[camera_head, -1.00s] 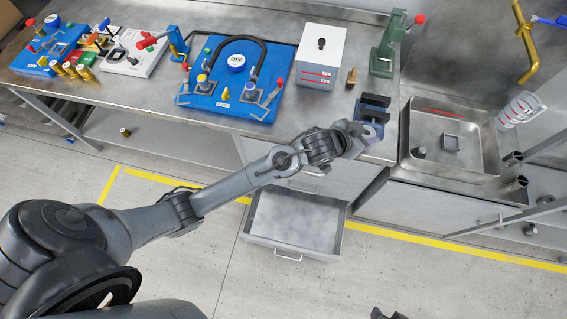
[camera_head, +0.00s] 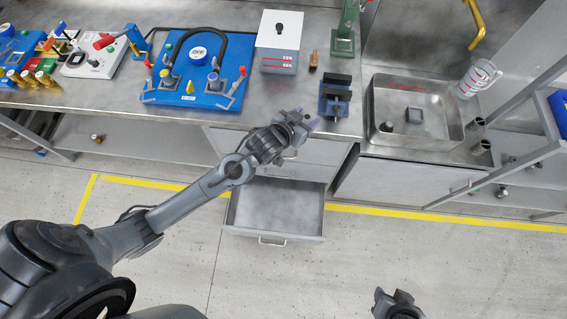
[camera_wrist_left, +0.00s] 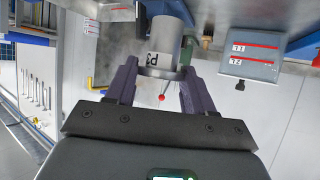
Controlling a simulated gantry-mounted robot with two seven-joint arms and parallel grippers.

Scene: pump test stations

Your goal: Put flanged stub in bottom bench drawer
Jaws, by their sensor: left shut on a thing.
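The flanged stub (camera_wrist_left: 163,45) is a grey cylinder with a wider flange and a dark "P3" mark. In the left wrist view it sits between the dark fingers of my left gripper (camera_wrist_left: 157,80), which is shut on it. In the head view my left gripper (camera_head: 303,120) is in front of the bench edge, left of the vise and above the drawer area; the stub cannot be made out there. The bottom bench drawer (camera_head: 272,237) is pulled open and looks empty. My right gripper (camera_head: 395,302) shows partly at the bottom edge, its jaw state unclear.
A blue and black vise (camera_head: 335,97) stands at the bench edge, beside the sink (camera_head: 375,115). A white box (camera_head: 280,45), a blue pump board (camera_head: 165,95) and a green press (camera_head: 345,30) stand on the bench. The floor before the drawer is clear.

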